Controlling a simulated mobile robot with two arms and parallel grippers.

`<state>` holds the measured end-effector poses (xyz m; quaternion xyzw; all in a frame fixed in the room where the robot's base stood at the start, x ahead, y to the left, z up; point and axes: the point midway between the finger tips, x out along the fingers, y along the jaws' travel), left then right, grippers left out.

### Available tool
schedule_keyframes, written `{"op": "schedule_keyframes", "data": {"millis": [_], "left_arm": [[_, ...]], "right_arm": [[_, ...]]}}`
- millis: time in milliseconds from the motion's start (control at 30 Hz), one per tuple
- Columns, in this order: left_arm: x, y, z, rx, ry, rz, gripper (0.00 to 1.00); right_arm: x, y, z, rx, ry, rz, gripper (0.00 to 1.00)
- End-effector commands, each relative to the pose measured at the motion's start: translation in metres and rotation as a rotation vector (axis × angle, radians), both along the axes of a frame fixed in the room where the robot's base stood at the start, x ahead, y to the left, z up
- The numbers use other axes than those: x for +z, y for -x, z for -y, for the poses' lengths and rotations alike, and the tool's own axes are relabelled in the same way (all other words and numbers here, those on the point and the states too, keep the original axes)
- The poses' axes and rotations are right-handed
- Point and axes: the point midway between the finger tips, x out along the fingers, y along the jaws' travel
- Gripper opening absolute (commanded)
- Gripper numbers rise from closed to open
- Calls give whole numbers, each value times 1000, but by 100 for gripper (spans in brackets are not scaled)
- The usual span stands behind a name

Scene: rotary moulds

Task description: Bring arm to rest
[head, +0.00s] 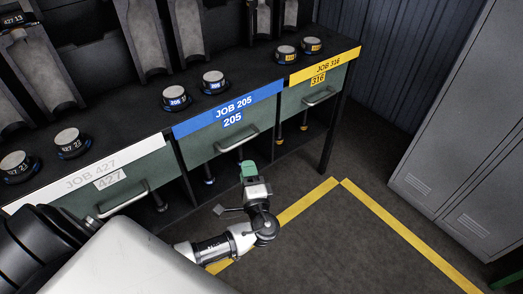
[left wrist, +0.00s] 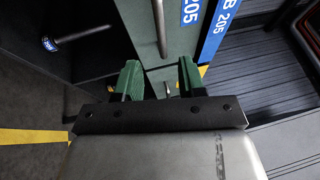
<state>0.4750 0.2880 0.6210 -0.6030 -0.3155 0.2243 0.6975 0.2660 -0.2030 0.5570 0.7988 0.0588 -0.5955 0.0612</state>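My left gripper (head: 248,170) is in front of the JOB 205 drawer (head: 205,147), below its bar handle (head: 238,140) in the head view. In the left wrist view the two green fingers of the left gripper (left wrist: 160,78) stand apart with nothing held between them. The green drawer front (left wrist: 178,45) and the silver handle (left wrist: 159,28) lie beyond the fingers; I see no contact with the handle. My right gripper shows in neither view.
The dark bench carries the JOB 427 drawer (head: 140,178) at left and the JOB 316 drawer (head: 312,98) at right. Several round labelled pieces stand on top, including one pair (head: 176,98) above JOB 205. Grey lockers (head: 450,130) stand at right. Floor with yellow lines (head: 400,225) is clear.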

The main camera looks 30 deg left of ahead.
Motion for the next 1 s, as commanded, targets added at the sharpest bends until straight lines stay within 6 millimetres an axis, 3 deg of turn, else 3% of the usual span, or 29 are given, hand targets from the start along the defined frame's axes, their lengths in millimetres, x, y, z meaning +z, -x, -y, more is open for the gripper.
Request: {"op": "schedule_keyframes", "data": {"millis": [233, 333, 467, 633, 800, 1000], "left_arm": [[-2, 3, 0, 6, 23, -9, 40], [-14, 15, -1, 36, 133, -54, 40], [-44, 51, 2, 112, 427, -172, 40], [-77, 111, 21, 209, 880, -340, 40], [-84, 151, 43, 249, 1181, -435, 40], [-79, 182, 62, 264, 1411, -498, 40]], "right_arm": [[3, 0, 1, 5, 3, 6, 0], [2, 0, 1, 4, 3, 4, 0], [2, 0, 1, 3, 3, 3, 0], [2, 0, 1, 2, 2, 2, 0], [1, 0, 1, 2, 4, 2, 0], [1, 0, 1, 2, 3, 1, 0]]}}
